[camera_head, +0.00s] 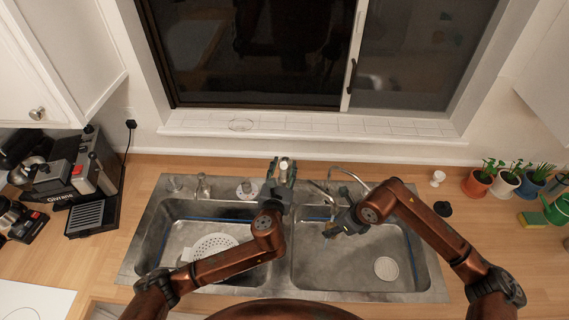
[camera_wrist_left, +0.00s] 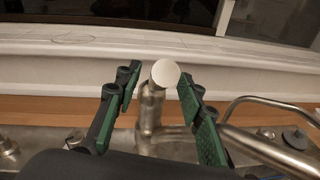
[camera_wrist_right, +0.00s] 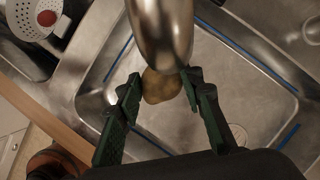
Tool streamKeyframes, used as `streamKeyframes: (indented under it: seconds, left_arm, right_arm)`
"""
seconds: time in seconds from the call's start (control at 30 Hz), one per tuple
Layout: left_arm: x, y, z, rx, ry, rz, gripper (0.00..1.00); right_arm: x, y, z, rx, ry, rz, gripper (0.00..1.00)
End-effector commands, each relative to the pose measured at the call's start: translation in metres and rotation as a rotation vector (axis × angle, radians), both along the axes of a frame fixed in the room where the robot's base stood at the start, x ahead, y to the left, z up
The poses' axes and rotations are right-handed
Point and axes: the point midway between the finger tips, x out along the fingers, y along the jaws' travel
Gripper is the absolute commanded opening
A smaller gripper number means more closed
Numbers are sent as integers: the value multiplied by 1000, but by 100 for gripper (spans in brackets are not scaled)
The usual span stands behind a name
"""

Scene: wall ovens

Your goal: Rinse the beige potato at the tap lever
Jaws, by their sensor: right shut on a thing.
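The tap lever (camera_wrist_left: 150,108) stands upright with a pale round cap, between the spread fingers of my left gripper (camera_wrist_left: 156,88), which is open. In the head view my left gripper (camera_head: 284,168) is at the back of the sink, around the lever top. My right gripper (camera_head: 334,231) is over the right basin, below the tap spout (camera_head: 328,188). It is shut on the beige potato (camera_wrist_right: 162,86), which shows between its fingertips in the right wrist view. The spout end (camera_wrist_right: 160,35) hides part of the potato there. I see no water running.
A steel double sink (camera_head: 155,205) is set in a wooden counter. A white colander (camera_head: 212,246) lies in the left basin. A coffee machine (camera_head: 85,175) stands at the left and potted plants (camera_head: 480,182) at the right. The right basin's front is clear.

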Motion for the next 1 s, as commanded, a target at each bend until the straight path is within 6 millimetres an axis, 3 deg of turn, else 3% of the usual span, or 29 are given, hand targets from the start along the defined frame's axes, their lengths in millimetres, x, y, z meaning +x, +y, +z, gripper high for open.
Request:
streamKeyframes:
  seconds: [0.3, 0.5, 1.0]
  left_arm:
    - [-66, 5, 7, -2, 2, -1, 36]
    - [-93, 7, 11, -2, 1, -1, 36]
    - [-101, 8, 12, -1, 0, 0, 36]
  right_arm:
    - [0, 0, 0, 1, -1, 0, 9]
    - [0, 0, 0, 1, -1, 0, 9]
    - [0, 0, 0, 1, -1, 0, 9]
